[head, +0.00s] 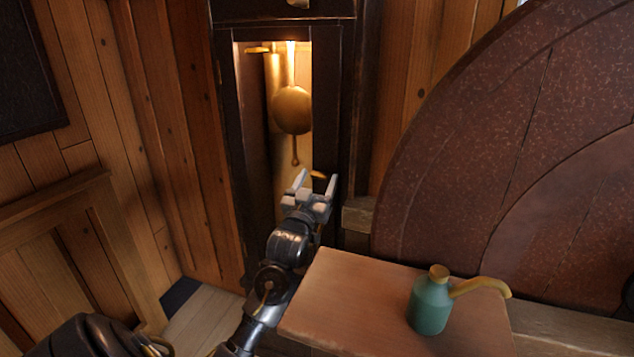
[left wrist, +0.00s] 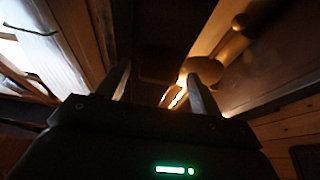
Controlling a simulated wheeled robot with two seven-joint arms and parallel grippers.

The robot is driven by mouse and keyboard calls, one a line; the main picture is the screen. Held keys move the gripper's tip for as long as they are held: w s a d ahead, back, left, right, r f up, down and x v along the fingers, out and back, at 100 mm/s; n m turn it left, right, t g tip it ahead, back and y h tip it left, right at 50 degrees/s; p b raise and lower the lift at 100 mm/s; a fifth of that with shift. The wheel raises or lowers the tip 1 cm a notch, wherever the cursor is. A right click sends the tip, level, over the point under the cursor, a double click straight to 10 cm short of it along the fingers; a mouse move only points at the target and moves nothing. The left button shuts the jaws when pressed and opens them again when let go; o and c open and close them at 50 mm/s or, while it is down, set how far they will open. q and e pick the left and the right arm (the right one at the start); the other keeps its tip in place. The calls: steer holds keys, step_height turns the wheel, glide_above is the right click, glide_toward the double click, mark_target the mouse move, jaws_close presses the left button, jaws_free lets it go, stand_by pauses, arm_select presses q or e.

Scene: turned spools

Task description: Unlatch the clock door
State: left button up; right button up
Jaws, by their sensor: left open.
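The tall dark clock case (head: 360,100) stands at the back centre. Its narrow door front (head: 328,110) frames a warmly lit interior, where a round brass pendulum bob (head: 292,110) hangs. A small brass piece (head: 318,175), which looks like the latch, shows at the lower right of the lit opening. My left gripper (head: 316,183) is open in front of it, and the piece appears between the fingertips; I cannot tell whether they touch. In the left wrist view the open fingers (left wrist: 158,85) are apart with nothing clear between them, and the bob (left wrist: 205,70) shows beyond. My right gripper is out of view.
A wooden bench top (head: 340,290) lies right of my left forearm, with a green oil can (head: 431,303) with a yellow spout on it. A large reddish-brown wheel (head: 440,180) fills the right. Wood-plank walls (head: 130,120) stand on the left.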

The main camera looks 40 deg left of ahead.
arm_select(q)
steer(key=shift+w+r, duration=0.1)
steer(key=shift+c, duration=0.3)
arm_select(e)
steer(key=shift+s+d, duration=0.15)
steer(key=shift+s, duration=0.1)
arm_select(q)
steer(key=c, duration=0.9)
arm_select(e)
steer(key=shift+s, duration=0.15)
